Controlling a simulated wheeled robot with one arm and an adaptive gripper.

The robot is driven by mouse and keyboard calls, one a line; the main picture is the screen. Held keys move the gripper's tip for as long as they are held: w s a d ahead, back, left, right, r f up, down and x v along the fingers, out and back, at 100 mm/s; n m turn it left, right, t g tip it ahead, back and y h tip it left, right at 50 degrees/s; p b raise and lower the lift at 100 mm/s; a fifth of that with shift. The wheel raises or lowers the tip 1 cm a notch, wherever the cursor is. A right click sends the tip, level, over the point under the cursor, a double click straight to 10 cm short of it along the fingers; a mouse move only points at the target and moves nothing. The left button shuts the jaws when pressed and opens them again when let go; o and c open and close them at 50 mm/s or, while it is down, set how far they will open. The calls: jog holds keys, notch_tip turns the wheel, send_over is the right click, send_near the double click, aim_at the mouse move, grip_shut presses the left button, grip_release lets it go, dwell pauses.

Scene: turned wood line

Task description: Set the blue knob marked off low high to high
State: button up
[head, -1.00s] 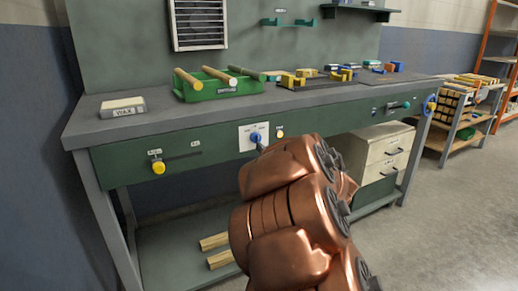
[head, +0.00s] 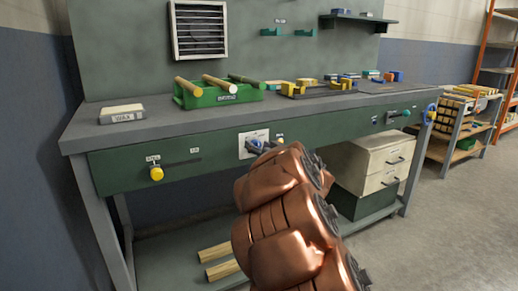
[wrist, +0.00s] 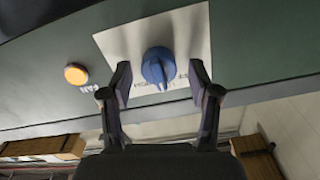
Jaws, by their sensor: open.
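The blue knob (wrist: 157,67) sits on a white plate (wrist: 194,30) on the green front panel of the bench. In the wrist view its ridge points toward the bottom of the picture, over printed lettering that is partly hidden and too small to read surely. My gripper (wrist: 160,82) is open, with one finger on each side of the knob and a visible gap on both sides. In the head view the knob (head: 256,144) is partly covered by my gripper (head: 262,147), which is at the plate. The knob's setting cannot be read there.
An amber button (wrist: 76,74) is beside the plate. Along the panel are a yellow knob (head: 156,174) at a slot on the left and a teal knob (head: 406,113) on the right. A green tray (head: 215,99) with wooden rods and a wax block (head: 121,113) rest on the bench top.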

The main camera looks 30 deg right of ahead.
jog(key=c, duration=1.1)
jog(key=shift+c, duration=0.2)
jog(key=shift+r+m+p, duration=0.1)
jog(key=shift+m+p, duration=0.2)
jog(key=shift+p, duration=0.9)
jog(key=m+p, duration=0.1)
jog(key=p, duration=0.3)
jog(key=shift+r, duration=0.2)
jog(key=m+p, duration=0.2)
jog(key=p, duration=0.2)
jog(key=shift+d, duration=0.1)
jog(key=m+p, duration=0.3)
jog(key=p, duration=0.5)
jog(key=shift+f+m, duration=0.15)
jog(key=shift+m, duration=0.25)
jog(key=shift+f+m+p, duration=0.15)
jog(key=shift+m+p, duration=0.55)
jog(key=shift+p, duration=0.45)
jog(key=shift+f, duration=0.1)
